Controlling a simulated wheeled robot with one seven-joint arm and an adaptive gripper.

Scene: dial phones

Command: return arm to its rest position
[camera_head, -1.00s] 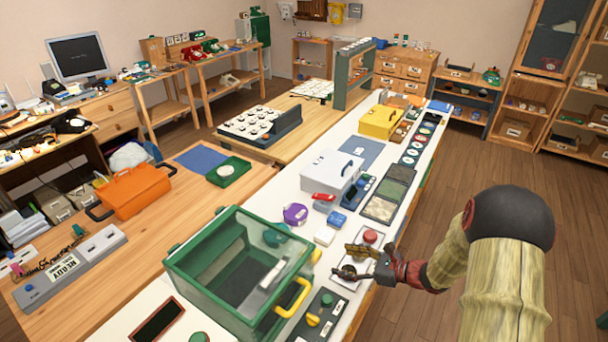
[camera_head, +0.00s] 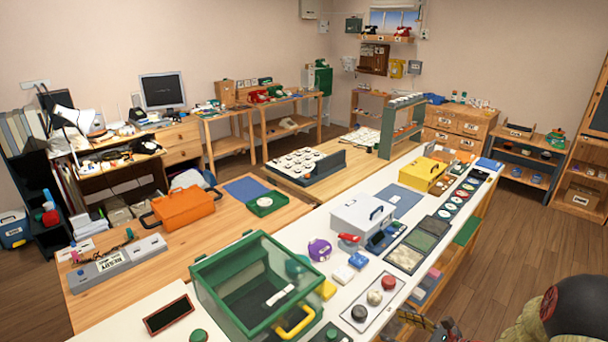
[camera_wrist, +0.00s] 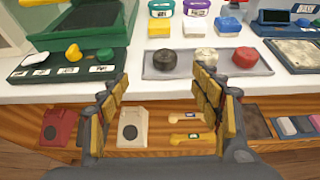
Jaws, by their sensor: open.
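My gripper (camera_wrist: 162,115) is open and empty in the wrist view, its two padded fingers spread in front of the white counter's front edge. Beyond the fingertips a grey panel (camera_wrist: 175,72) carries a black, a white and a red knob. In the head view the same panel (camera_head: 374,312) lies on the counter (camera_head: 330,215). My gripper shows only partly at the bottom edge of the head view (camera_head: 428,325), below the panel. Part of my arm (camera_head: 535,325) shows at the bottom right corner.
A green glass-sided box (camera_head: 225,290) with a yellow handle stands left of the panel. A white box (camera_head: 362,215) and a yellow box (camera_head: 422,175) stand farther along. Shelves under the counter hold phones (camera_wrist: 132,127). The wooden floor (camera_head: 490,270) at right is clear.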

